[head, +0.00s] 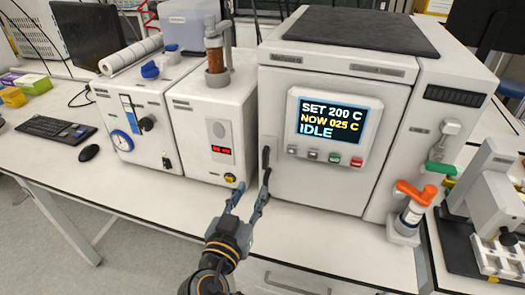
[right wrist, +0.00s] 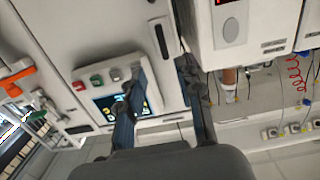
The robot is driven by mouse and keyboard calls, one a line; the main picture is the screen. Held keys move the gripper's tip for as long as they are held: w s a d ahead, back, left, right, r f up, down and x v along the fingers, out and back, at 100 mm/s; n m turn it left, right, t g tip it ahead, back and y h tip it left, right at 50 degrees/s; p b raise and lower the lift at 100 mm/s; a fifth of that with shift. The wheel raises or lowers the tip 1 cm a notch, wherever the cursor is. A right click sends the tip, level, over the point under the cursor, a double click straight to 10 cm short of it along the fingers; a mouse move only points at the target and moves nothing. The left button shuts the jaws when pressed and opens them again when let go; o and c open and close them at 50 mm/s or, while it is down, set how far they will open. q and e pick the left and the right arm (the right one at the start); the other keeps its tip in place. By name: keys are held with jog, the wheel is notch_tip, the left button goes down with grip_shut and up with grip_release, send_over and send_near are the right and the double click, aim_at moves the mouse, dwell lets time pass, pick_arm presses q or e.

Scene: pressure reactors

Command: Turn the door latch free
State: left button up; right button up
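The white reactor (head: 318,178) has a front door with a display reading SET 200 C, NOW 025 C, IDLE. A dark upright handle (head: 266,158), which looks like the door latch, sits at the door's left edge. It also shows as a dark bar in the right wrist view (right wrist: 160,40). My right gripper (head: 252,182) is open and empty, just in front of and below the handle. In the right wrist view its two fingers (right wrist: 162,68) are spread, with the handle beyond the gap between them. Contact with the handle cannot be told. My left gripper is out of view.
Two smaller white instruments (head: 213,138) stand left of the reactor. An orange-handled valve (head: 415,192) and a green handle (head: 440,168) are at its right. A keyboard (head: 56,129) and mouse (head: 89,152) lie at the left. The bench front (head: 150,218) is clear.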

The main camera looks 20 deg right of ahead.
aim_at(264, 153)
jog(key=shift+t, duration=0.3)
jog(key=p+x, duration=0.1)
jog(key=x, duration=0.3)
jog(key=r+p+x, duration=0.1)
jog(key=p+x, duration=0.1)
jog(key=x, duration=0.2)
jog(key=r+p+x, duration=0.1)
jog(key=p+x, duration=0.1)
jog(key=x, duration=0.2)
jog(key=shift+w+a, duration=0.1)
jog(key=shift+w, duration=0.1)
jog(key=shift+w+d+f+p, duration=0.15)
jog(key=shift+w+d+p, duration=0.25)
jog(key=shift+w, duration=0.15)
grip_shut()
